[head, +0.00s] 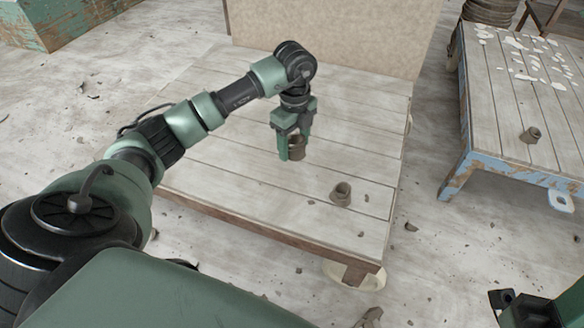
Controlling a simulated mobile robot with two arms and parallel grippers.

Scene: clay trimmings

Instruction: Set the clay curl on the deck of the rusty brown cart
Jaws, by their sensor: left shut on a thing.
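My left gripper (291,147) points down and is shut on a brown clay curl (298,153). A finger hides part of the curl. They are over the planked deck of the rusty brown cart (225,165); I cannot tell whether the curl touches the planks. A second, similar curl (341,193) lies on the same deck, nearer its front right corner. A third (531,135) is on the blue-framed cart at the right. My right gripper's fingers do not show.
The blue-framed cart (490,170) stands to the right, with pale flakes (525,62) on its far part. A tan panel (335,35) rises at the brown cart's back. Small crumbs lie on its deck near the second curl. Much of the deck's left side is clear.

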